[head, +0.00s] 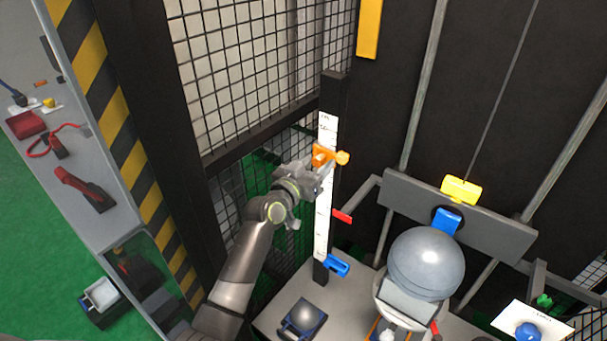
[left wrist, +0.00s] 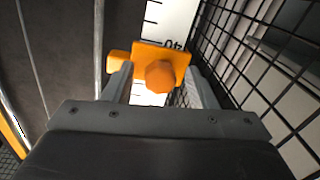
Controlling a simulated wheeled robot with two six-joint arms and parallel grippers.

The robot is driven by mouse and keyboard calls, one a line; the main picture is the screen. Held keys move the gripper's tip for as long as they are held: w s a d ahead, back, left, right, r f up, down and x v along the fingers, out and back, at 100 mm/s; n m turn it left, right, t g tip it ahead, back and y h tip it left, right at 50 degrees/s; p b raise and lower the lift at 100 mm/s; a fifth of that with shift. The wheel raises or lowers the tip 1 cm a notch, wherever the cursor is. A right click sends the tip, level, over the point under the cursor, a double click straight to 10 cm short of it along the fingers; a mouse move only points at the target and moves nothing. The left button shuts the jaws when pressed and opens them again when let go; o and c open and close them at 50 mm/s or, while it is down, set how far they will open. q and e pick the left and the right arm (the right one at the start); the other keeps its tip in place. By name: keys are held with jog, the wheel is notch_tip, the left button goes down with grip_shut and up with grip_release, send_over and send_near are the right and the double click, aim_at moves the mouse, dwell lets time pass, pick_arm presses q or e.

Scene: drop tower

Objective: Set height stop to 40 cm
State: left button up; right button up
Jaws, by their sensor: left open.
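The orange height stop (head: 325,155) sits on the white scale (head: 322,214) of the black upright post. In the left wrist view the orange stop (left wrist: 160,68) shows its faceted knob facing me, and a printed 40 stands on the scale (left wrist: 168,18) right at the stop's upper edge. My left gripper (head: 318,170) is at the stop, and its fingers (left wrist: 160,85) lie on either side of the knob, open. Whether the fingers touch the knob I cannot tell. My right gripper is not in view.
A red pointer (head: 342,217) and a blue clamp (head: 337,265) are lower on the post. A grey ball (head: 426,264) hangs to the right under a grey crossbar (head: 398,190). Wire mesh (head: 262,60) stands close behind my left arm.

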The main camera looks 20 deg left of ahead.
pick_arm(q)
jog(key=b+v, duration=0.4)
jog(key=v, duration=1.3)
jog(key=shift+s, duration=0.15)
jog(key=shift+a, duration=0.1)
